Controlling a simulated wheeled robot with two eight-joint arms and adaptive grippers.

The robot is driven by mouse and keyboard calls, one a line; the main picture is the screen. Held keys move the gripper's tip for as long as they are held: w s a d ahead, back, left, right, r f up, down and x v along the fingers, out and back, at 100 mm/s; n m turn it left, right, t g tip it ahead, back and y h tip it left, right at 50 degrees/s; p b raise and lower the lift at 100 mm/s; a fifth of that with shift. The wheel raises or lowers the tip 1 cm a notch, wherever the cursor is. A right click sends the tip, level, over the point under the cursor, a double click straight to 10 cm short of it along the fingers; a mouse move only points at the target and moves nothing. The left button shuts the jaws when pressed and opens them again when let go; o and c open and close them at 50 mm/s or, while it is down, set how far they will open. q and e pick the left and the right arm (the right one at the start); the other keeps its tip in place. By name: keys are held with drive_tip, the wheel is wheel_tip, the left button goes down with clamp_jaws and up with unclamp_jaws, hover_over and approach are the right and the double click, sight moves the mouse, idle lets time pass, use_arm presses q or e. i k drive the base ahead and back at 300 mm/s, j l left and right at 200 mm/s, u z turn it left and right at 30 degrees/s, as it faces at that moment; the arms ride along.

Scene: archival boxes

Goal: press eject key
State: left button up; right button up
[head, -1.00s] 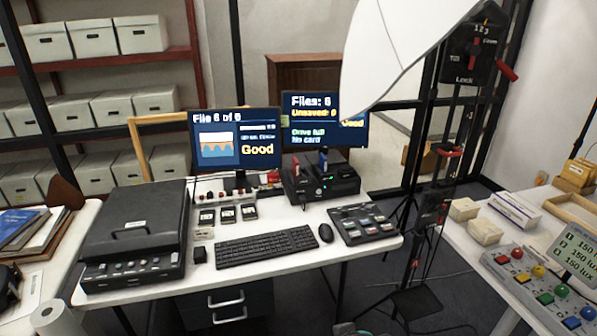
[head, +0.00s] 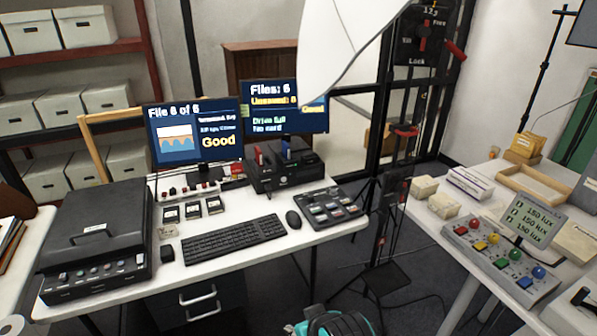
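A black key panel (head: 328,208) with several pale and coloured keys lies at the right end of the white desk. Its key labels are too small to read, so I cannot tell which is the eject key. A black dock (head: 280,178) with a red and a blue item standing in its top sits behind it, below the right monitor (head: 287,108). That monitor reads "Files: 6", "Drive full" and "No card". The left monitor (head: 192,133) reads "File 6 of 6" and "Good".
A black stand (head: 395,185) rises between desk and right table, which bears a coloured-button box (head: 500,260). A teal and black object (head: 335,322) is cut off below.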

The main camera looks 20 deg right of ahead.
sight(352, 209)
drive_tip(key=z, duration=1)
drive_tip(key=i, duration=0.2)
